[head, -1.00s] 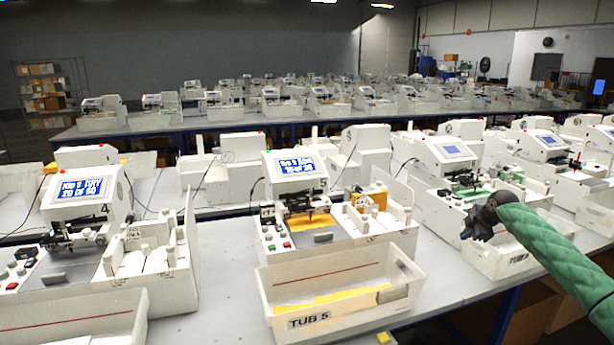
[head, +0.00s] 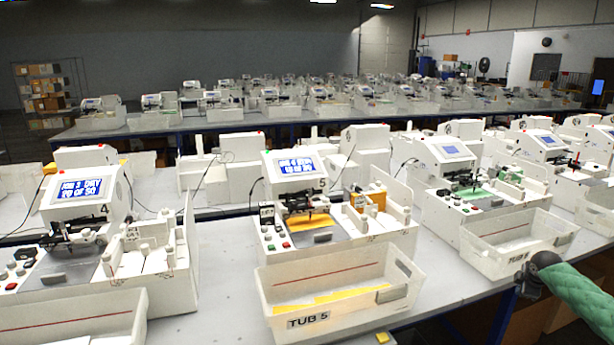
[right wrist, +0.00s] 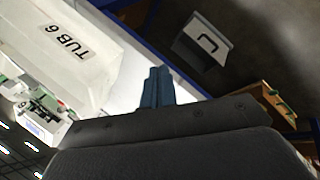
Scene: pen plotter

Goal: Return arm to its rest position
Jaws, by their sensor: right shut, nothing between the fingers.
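My right arm, in a green quilted sleeve, comes in from the right edge of the head view. My right gripper (head: 528,276) is dark and low, beside the front right corner of tub 6 (head: 540,240), near the table's front edge. In the right wrist view its blue-grey fingers (right wrist: 158,87) are together with nothing between them. They appear apart from tub 6, whose label (right wrist: 72,40) shows at upper left there. My left gripper is not in view.
Plotter machine 5 (head: 297,172) stands mid-table with tub 5 (head: 345,271) in front. Machine 4 (head: 85,198) is at left. The right wrist view shows a blue table edge (right wrist: 190,85), dark floor beyond, and a pale box with a handle (right wrist: 203,42) below.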

